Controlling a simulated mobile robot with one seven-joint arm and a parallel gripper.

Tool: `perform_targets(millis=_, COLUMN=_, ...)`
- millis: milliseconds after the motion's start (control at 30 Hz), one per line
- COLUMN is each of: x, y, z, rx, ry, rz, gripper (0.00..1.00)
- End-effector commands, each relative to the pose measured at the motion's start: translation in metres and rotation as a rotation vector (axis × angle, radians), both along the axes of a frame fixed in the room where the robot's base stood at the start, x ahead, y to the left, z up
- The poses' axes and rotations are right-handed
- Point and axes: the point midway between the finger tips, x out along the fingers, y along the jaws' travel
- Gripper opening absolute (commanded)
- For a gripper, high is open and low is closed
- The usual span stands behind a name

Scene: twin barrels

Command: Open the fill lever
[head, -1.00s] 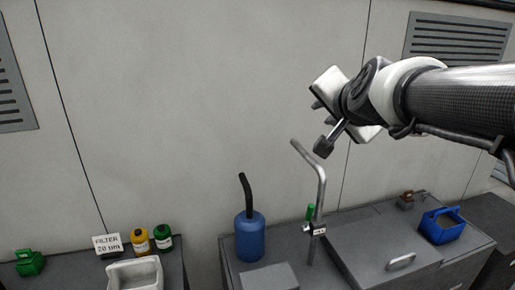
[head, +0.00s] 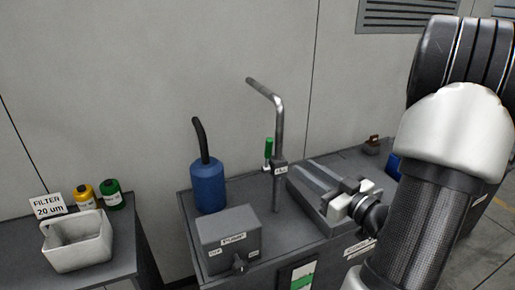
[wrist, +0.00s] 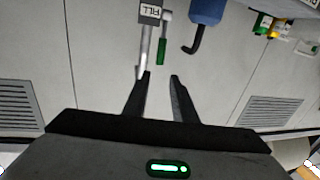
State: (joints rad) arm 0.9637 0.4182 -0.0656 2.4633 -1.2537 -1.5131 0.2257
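The fill lever is a green handle (head: 268,148), standing upright beside the bent metal pipe (head: 279,125) just above the FILL block (head: 281,168). In the wrist view, the green lever (wrist: 161,51) hangs beside the FILL label (wrist: 150,12), beyond the fingertips and roughly in line with the gap between them. My gripper (wrist: 162,76) is open with nothing between its fingers. The left finger overlaps the pipe's end in that view; I cannot tell whether they touch. In the head view my gripper (head: 345,203) is right of the pipe, low over the cabinet top.
A blue can (head: 208,186) with a black spout stands left of the pipe. A grey box with a knob (head: 229,240) is in front. A white bin (head: 77,243) and yellow and green bottles sit on the left bench. The wall is behind.

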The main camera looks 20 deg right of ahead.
Motion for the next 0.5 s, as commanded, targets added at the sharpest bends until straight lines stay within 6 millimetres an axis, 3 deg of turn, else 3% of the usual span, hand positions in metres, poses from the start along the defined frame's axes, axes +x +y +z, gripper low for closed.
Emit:
perform_targets(millis=167, x=0.021, y=0.007, z=0.001, rx=-0.001, ry=-0.003, rz=0.008, gripper=0.25)
perform_targets(millis=500, x=0.093, y=0.024, z=0.001, rx=-0.003, ry=-0.002, rz=0.007, gripper=0.25)
